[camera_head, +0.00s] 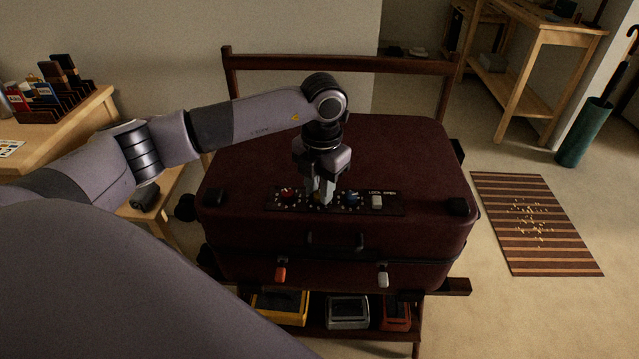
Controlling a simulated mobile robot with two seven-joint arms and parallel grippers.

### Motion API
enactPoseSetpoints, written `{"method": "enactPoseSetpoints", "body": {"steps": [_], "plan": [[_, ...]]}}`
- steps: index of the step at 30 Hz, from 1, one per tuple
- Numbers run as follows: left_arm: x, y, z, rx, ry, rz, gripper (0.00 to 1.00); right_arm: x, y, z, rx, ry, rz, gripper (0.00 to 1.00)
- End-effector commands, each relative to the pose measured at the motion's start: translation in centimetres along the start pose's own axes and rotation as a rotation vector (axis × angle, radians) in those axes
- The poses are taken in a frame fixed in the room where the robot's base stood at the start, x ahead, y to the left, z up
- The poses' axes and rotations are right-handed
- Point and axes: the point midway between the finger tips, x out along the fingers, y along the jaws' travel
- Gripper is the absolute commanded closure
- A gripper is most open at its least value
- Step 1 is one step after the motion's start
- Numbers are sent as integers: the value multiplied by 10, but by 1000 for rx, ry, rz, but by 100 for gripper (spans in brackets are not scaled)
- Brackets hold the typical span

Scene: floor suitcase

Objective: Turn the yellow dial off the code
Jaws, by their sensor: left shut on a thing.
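A dark red suitcase (400,150) lies on a wooden rack. On its upper face is a black lock panel (385,207) with dials ringed by pale marks. A red dial (287,193) is at the left of the panel and a blue dial (352,198) is right of the middle. My left gripper (321,199) points down at the panel between these two, with its fingers shut on the yellow dial. The fingers hide most of the yellow dial, so its setting cannot be read. My right gripper is not in view.
A pale button (376,201) sits at the panel's right end. A red latch (281,273) and a white latch (383,279) are on the suitcase front. Bins (347,312) stand on the rack's lower shelf (345,334). A striped mat (530,222) lies at right.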

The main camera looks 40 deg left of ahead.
Motion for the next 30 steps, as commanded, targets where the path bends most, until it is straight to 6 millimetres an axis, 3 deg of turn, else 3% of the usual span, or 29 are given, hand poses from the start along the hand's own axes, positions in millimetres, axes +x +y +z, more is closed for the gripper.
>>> {"method": "enactPoseSetpoints", "body": {"steps": [9, 24, 25, 26, 27, 30], "plan": [[-1, 0, 1, -101, 1, 0, 100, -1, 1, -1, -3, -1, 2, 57], [-1, 0, 1, -116, 1, 0, 100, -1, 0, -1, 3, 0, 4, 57], [-1, 0, 1, -116, 1, 0, 64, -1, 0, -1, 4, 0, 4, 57], [-1, 0, 1, -116, 1, 0, 55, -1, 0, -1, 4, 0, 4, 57], [-1, 0, 1, -116, 1, 0, 49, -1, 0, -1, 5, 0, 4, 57], [-1, 0, 1, -115, 2, 0, 49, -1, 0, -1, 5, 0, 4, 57]]}}
